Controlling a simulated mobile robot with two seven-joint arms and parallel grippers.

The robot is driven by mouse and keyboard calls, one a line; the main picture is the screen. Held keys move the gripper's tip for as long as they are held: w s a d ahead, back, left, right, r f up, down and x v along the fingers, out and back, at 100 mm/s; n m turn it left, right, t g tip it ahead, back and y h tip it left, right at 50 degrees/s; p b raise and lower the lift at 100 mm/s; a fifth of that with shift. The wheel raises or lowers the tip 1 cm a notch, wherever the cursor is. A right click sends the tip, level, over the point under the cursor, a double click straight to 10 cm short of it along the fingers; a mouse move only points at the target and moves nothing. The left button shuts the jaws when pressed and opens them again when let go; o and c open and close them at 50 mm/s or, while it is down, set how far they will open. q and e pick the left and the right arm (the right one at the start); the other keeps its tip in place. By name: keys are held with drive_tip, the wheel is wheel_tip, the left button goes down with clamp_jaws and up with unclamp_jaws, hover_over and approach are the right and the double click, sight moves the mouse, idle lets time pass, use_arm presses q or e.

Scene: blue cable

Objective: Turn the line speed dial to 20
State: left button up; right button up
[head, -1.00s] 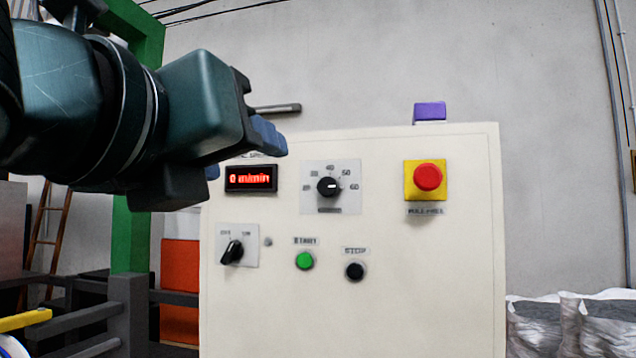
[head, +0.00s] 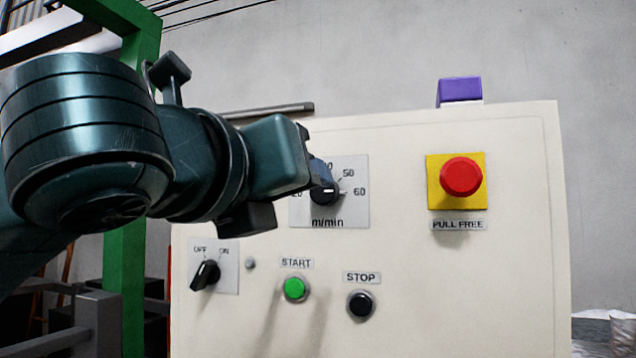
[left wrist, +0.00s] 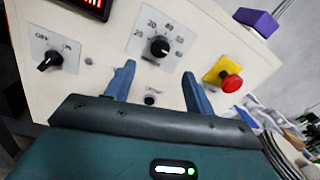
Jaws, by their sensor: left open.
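The line speed dial (head: 324,197) is a black knob on a white plate marked m/min, on the cream control panel (head: 400,260). Its white mark seems to point right, toward the 60 side. In the left wrist view the dial (left wrist: 160,46) lies just beyond and between the fingertips. My left gripper (head: 322,176) is open and empty, coming from the left, its blue fingers overlapping the plate's upper left and hiding some numbers. In the left wrist view my left gripper (left wrist: 159,70) shows both blue fingers apart. Contact with the dial cannot be told. My right gripper is out of view.
A red emergency button (head: 461,177) on yellow sits right of the dial. Below are the green START button (head: 294,289), black STOP button (head: 360,304) and OFF/ON switch (head: 205,274). A red-lit display (left wrist: 88,6) is partly seen. A purple block (head: 460,90) tops the panel.

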sight(322, 193)
use_arm(q)
drive_tip(key=p+x, duration=0.2)
drive_tip(key=x, duration=0.5)
drive_tip(key=shift+w+d, duration=0.1)
drive_tip(key=shift+w, duration=0.25)
drive_tip(key=shift+w+d, duration=0.15)
drive_tip(key=shift+w, duration=0.25)
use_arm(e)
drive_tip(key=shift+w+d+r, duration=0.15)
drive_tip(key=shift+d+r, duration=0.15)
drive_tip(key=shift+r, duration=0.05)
use_arm(q)
drive_tip(key=c, duration=1)
